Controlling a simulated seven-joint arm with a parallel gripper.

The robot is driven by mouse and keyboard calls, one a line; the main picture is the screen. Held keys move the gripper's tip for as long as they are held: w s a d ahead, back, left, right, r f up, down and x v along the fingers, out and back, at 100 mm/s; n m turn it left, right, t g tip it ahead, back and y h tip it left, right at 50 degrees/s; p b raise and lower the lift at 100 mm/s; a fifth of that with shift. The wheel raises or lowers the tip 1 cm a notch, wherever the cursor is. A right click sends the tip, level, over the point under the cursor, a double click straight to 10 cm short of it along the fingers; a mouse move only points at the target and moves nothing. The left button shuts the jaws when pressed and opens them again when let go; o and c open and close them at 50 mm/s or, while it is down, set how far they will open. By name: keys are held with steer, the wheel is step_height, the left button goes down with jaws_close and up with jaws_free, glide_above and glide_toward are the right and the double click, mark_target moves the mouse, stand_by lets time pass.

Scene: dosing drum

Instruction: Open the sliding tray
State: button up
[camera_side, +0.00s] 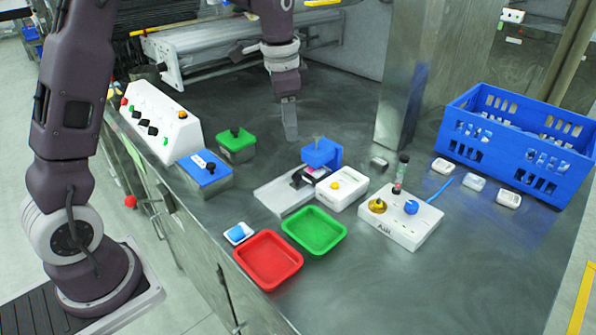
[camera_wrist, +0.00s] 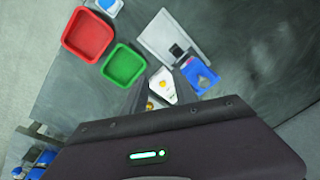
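The sliding tray is a flat, pale grey plate (camera_side: 279,198) at the base of the small dosing unit with a blue top (camera_side: 322,153). Its left part sticks out from under the unit. In the wrist view the pale plate (camera_wrist: 158,36) lies at the top centre, with a dark piece and the blue part (camera_wrist: 199,75) at its lower right. My gripper (camera_side: 290,138) points down above the table, behind the unit and apart from it. In the wrist view its fingers (camera_wrist: 172,98) seem spread with nothing between them; the side view shows them edge-on as one slab.
A white box with a yellow button (camera_side: 342,190) stands beside the unit. Red (camera_side: 268,261) and green (camera_side: 314,231) trays lie in front. A white panel with knobs (camera_side: 400,217) and a blue crate (camera_side: 520,142) stand to the right. Bare table surrounds the spot below my gripper.

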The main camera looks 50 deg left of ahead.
steer(key=m+g, duration=0.1)
steer(key=m, duration=0.1)
glide_above(297, 176)
step_height(297, 176, down, 11)
steer(key=shift+r, duration=0.2)
step_height(297, 176, down, 8)
steer(key=shift+r, duration=0.2)
steer(key=shift+c, duration=0.2)
jaws_close()
steer(key=shift+r, duration=0.1)
